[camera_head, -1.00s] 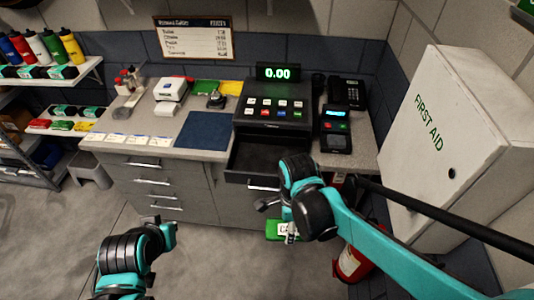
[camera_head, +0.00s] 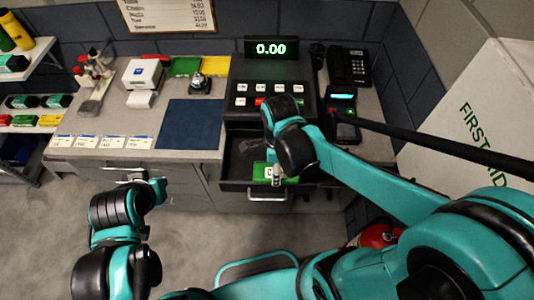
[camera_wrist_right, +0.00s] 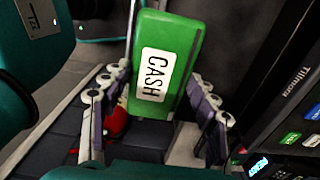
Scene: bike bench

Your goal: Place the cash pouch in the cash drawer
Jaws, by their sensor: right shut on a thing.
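The green cash pouch (camera_head: 262,172) has a white CASH label, clear in the right wrist view (camera_wrist_right: 188,48). My right gripper (camera_head: 275,172) is shut on it; in the wrist view its two fingers (camera_wrist_right: 152,112) stand on either side of the pouch. The cash drawer (camera_head: 238,150) is pulled out below the register, with a dark inside. In the head view the pouch overlaps the front right part of the drawer, near its front edge; its height above the floor of the drawer is unclear. My left gripper (camera_head: 158,188) is in front of the counter; its fingers are too unclear to judge.
The register (camera_head: 268,98) stands behind the drawer, with a card terminal (camera_head: 342,112) and a phone (camera_head: 348,65) to its right. A blue mat (camera_head: 190,124) lies left of it. A white first-aid cabinet (camera_head: 460,120) is at the right. A red extinguisher (camera_head: 375,236) stands below.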

